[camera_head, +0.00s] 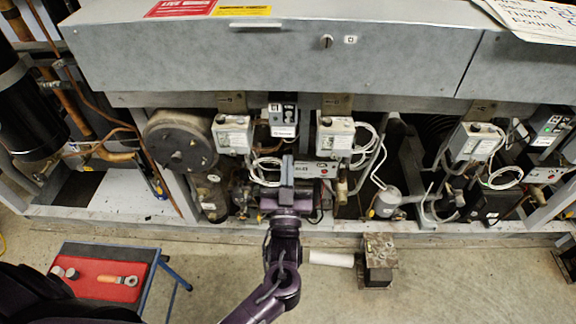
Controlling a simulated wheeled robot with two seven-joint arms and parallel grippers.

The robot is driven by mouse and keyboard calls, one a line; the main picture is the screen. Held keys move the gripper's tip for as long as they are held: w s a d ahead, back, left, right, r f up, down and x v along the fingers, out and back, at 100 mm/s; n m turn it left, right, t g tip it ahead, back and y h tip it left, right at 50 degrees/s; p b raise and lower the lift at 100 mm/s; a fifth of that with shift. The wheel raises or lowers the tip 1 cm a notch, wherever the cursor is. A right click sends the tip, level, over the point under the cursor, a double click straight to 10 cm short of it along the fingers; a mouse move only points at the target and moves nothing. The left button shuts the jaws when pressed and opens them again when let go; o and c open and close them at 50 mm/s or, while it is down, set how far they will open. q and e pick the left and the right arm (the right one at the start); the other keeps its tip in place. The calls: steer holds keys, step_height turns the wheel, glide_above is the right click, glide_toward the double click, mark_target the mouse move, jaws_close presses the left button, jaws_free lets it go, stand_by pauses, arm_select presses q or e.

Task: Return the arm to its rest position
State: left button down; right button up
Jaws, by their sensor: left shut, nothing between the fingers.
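My left arm (285,265), dark purple, reaches up from the bottom middle toward the compressor rack (130,215). My left gripper (288,165) is shut and empty, in front of the rack's middle bay. It overlaps a grey control box with a red mark (316,169) in the picture; I cannot tell whether they touch. My right gripper is not in view.
A rusty metal block (379,262) and a white cylinder (331,258) are near the rack's base. Floor (470,290) at lower right is clear.

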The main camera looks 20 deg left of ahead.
arm_select(q)
step_height(320, 180, down, 20)
steer(key=s+m+g+h, duration=0.2)
steer(key=m+g+h, duration=0.2)
steer(key=g, duration=0.1)
steer(key=s+a+f+m+g+h+p, duration=0.1)
steer(key=s+f+g, duration=0.25)
steer(key=f, duration=0.45)
steer(key=s+a+f+g+h, duration=0.1)
steer(key=s+f+g, duration=0.1)
steer(key=s+f, duration=0.45)
steer(key=s+a+f+g, duration=0.2)
steer(key=s+f, duration=0.4)
steer(key=s, duration=0.4)
steer(key=s+a+f+g, duration=0.2)
steer(key=s+f+g, duration=0.3)
steer(key=s, duration=0.4)
steer(key=s+a+f+g, duration=0.1)
steer(key=s+f+g, duration=0.2)
steer(key=s+f, duration=0.4)
steer(key=s+p, duration=0.1)
steer(key=s, duration=0.2)
steer(key=shift+s+a+f+m, duration=0.2)
steer(key=shift+s+a+m, duration=0.1)
steer(key=shift+a, duration=0.1)
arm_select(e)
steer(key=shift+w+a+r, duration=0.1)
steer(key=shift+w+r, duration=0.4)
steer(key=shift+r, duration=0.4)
